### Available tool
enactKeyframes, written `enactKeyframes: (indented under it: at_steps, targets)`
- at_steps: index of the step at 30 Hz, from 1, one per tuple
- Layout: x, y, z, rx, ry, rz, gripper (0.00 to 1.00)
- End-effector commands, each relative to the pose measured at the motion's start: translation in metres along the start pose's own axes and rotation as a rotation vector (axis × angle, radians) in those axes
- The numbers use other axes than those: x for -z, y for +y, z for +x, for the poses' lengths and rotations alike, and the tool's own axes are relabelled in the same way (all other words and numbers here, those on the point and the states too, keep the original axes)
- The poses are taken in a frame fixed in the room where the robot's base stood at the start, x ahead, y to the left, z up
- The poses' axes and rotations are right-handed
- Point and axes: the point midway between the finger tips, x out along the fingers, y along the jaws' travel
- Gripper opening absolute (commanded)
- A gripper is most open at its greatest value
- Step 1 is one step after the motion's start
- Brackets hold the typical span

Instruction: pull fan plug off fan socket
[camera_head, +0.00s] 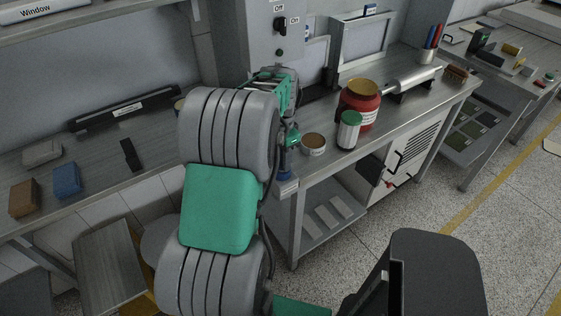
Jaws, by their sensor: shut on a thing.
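My arm rises through the middle of the picture and hides much of the work area. My gripper (273,76) is partly visible at the foot of the grey wall panel (259,27), close against it. It is shut on what appears to be the fan plug. The plug and the fan socket are hidden behind my wrist, so I cannot tell whether they are joined or apart. A black switch (281,25) with "Off" labels and a dark round knob (279,53) sit on the panel above the gripper.
A red jar (359,109), a white bottle with a green lid (348,133) and a small round tin (313,144) stand on the bench right of my wrist. A blue block (66,180) and a brown block (24,198) lie on the left bench. Open floor lies right.

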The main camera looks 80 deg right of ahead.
Motion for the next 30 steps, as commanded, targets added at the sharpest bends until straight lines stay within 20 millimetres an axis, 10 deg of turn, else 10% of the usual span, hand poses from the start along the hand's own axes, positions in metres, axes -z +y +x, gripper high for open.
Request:
enactKeyframes:
  at_steps: [30]
  targets:
    - [0.000, 0.000, -0.049, 0.001, 0.001, 0.000, 0.00]
